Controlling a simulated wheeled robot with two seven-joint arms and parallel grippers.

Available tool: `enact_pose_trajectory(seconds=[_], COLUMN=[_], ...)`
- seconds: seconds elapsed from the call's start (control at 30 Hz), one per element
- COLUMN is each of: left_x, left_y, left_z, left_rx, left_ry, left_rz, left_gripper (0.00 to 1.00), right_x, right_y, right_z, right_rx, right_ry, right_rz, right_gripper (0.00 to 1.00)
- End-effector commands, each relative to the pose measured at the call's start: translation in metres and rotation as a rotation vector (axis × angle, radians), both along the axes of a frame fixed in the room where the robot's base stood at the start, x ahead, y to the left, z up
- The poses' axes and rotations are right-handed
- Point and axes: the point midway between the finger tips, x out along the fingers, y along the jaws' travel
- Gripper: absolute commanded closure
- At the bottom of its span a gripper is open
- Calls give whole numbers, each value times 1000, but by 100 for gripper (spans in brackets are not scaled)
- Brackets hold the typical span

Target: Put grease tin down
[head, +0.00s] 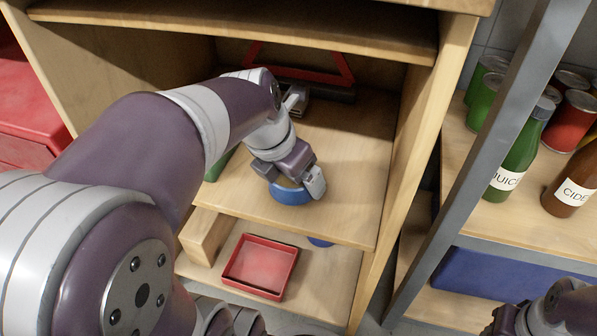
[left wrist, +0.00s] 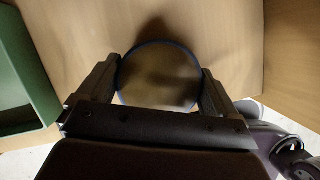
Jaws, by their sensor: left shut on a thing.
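The grease tin, a round blue tin (head: 290,195), is at the middle wooden shelf (head: 345,170) of the cabinet, near its front edge. My left gripper (head: 296,183) reaches in from above and is shut on it. In the left wrist view the tin's dark, blue-rimmed round top (left wrist: 158,75) sits between the two fingers (left wrist: 160,88), one on each side. The tin looks level and close to the shelf board; I cannot tell whether it touches. My right gripper (head: 508,320) is partly in view at the bottom right, away from the cabinet; its fingers are unclear.
A green bin (left wrist: 28,85) stands left of the tin. A red warning triangle (head: 345,68) is at the shelf's back. Below are a red tray (head: 258,268) and a partly hidden blue object (head: 320,242). The shelf right of the tin is clear, up to the side wall (head: 425,130).

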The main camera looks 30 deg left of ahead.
Motion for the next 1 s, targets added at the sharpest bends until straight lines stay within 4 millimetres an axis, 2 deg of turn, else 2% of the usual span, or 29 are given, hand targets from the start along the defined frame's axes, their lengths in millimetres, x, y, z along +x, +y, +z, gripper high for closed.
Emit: enact_pose_trajectory(seconds=[0.03, 0.07, 0.47, 0.5, 0.8, 1.0], left_x=[-4, -6, -9, -9, -9, 0], left_y=[-3, -5, -6, -6, -6, 0], left_z=[-14, -15, -14, -14, -12, 13], left_rx=[1, 1, 1, 0, 1, -1], left_ry=[-5, -4, -2, -1, -2, -1], left_rz=[0, 1, 6, 5, 5, 1], left_gripper=[50, 50, 50, 1, 0, 0], right_x=[0, 0, 1, 1, 1, 1], right_y=[0, 0, 0, 0, 0, 0], right_z=[-17, -18, -16, -16, -15, 13], right_rx=[0, 0, 0, 0, 0, 0], right_ry=[-2, -2, -3, -3, -3, -3], right_rz=[0, 0, 0, 0, 0, 0], right_gripper=[57, 57, 57, 57, 57, 57])
